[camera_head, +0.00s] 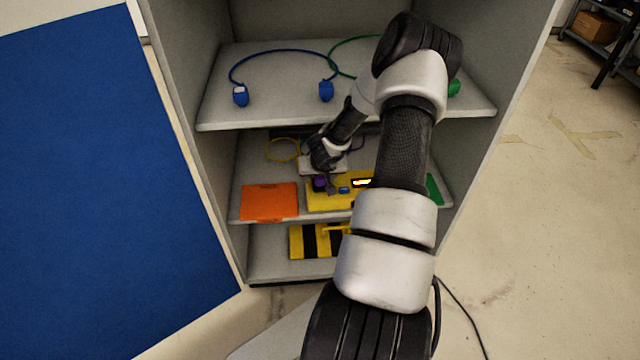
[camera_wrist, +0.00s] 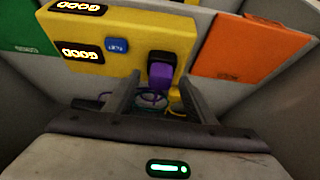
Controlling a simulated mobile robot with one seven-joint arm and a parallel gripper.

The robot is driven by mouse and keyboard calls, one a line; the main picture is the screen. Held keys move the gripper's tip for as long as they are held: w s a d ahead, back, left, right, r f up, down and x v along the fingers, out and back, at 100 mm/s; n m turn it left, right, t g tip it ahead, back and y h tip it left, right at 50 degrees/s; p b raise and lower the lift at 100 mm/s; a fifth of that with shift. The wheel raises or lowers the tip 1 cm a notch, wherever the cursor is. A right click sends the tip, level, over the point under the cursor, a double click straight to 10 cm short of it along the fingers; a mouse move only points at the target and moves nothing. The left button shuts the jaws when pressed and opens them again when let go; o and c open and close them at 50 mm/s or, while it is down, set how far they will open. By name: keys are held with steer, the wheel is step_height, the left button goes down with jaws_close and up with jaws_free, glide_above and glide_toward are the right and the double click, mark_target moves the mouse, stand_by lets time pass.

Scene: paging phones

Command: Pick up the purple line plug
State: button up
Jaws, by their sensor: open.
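The purple line plug (camera_wrist: 161,76) sits upright against a dark socket on the front of the yellow phone unit (camera_wrist: 115,28). In the head view the plug (camera_head: 319,183) shows as a small purple block at the left part of the yellow unit (camera_head: 318,200). My gripper (camera_wrist: 160,84) is open, with one finger on each side of the plug in the wrist view. I cannot tell whether the fingers touch it. In the head view my gripper (camera_head: 331,184) is small and partly hidden by my own arm.
An orange panel (camera_head: 269,202) is left of the yellow unit, and a green one (camera_head: 435,189) right. Blue plugs (camera_head: 326,91) and a green plug (camera_head: 454,88) lie on the shelf above. A yellow-black striped item (camera_head: 309,242) is below. Cabinet walls (camera_head: 196,140) enclose the shelves.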

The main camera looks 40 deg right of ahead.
steer(key=c, duration=1.3)
steer(key=shift+o, duration=0.2)
steer(key=shift+r, duration=0.1)
steer(key=shift+r, duration=0.1)
